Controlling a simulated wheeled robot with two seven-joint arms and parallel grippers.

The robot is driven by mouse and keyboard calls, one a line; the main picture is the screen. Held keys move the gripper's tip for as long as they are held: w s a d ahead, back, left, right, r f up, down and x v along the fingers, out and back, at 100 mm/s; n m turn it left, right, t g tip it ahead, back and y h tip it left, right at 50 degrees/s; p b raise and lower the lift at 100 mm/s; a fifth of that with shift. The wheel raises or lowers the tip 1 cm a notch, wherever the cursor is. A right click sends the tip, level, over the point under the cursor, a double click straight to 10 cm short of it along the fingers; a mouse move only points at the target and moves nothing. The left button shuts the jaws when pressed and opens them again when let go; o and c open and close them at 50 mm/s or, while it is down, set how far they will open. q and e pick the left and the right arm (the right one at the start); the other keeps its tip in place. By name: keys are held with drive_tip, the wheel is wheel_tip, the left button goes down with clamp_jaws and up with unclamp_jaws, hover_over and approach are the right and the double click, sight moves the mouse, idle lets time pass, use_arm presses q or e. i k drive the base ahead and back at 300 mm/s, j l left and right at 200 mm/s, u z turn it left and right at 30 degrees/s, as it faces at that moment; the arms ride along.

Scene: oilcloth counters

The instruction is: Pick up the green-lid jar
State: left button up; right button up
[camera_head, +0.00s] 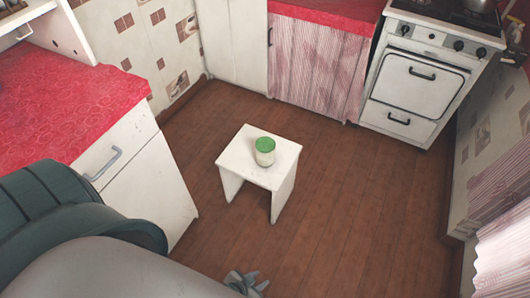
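The green-lid jar (264,153) stands upright on the white stool (242,148) in the middle of the floor. Its lid is green and its body is pale. My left gripper (247,280) shows small and grey at the bottom edge, below the stool in the picture and well apart from the jar. Its fingers are partly cut off by the edge, so I cannot tell whether it is open or shut. My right gripper is not in view.
A red-topped counter (62,108) with white drawers stands at the left. A white stove (420,85) stands at the back right, beside a curtained cabinet (315,70). The brown wooden floor (345,205) around the stool is clear. A tiled wall closes the right side.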

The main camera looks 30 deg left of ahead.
sight(265, 147)
drive_tip(key=i+l, duration=0.2)
drive_tip(key=i, duration=0.2)
drive_tip(key=i+l, duration=0.45)
drive_tip(key=i, duration=0.3)
drive_tip(key=u, duration=1.4)
